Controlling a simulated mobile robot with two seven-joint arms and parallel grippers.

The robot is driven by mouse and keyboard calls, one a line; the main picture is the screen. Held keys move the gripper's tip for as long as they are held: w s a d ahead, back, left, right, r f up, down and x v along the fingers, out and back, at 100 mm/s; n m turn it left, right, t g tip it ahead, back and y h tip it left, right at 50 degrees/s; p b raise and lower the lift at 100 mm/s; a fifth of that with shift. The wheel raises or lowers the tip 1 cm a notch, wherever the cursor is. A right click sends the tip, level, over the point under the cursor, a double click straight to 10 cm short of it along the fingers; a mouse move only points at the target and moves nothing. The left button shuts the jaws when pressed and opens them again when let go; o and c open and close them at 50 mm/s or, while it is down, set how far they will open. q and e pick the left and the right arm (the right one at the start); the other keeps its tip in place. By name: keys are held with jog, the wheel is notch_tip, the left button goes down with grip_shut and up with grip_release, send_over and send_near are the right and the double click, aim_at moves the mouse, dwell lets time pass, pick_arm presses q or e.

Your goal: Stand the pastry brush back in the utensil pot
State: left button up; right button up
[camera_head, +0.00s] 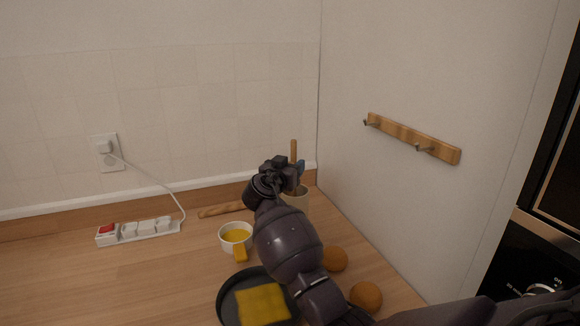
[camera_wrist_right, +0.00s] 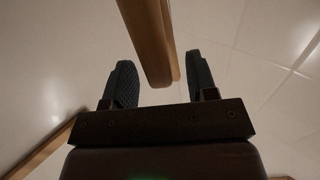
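The utensil pot (camera_head: 300,199), pale and upright, stands in the back corner of the counter, partly hidden by my right arm. An upright wooden handle (camera_head: 294,150) rises above it; its lower part is hidden, so I cannot tell whether it is the pastry brush. My right gripper (camera_head: 294,172) is beside this handle, above the pot. In the right wrist view, my right gripper (camera_wrist_right: 163,82) has its fingers apart, with a wooden handle (camera_wrist_right: 150,40) showing between them and gaps on both sides. My left gripper is out of view.
A white cup of yellow liquid (camera_head: 235,231), a dark pan with a yellow block (camera_head: 262,304) and orange-brown balls (camera_head: 366,296) lie around my right arm. A wooden rod (camera_head: 220,210) lies behind. A power strip (camera_head: 139,231) is at left. The right wall has a hook rail (camera_head: 410,137).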

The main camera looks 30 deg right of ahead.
jog(key=v, duration=1.1)
notch_tip(320, 180, up, 8)
jog(key=p, duration=0.3)
jog(key=shift+p, duration=0.35)
jog(key=shift+f, duration=0.1)
dwell(0.7)
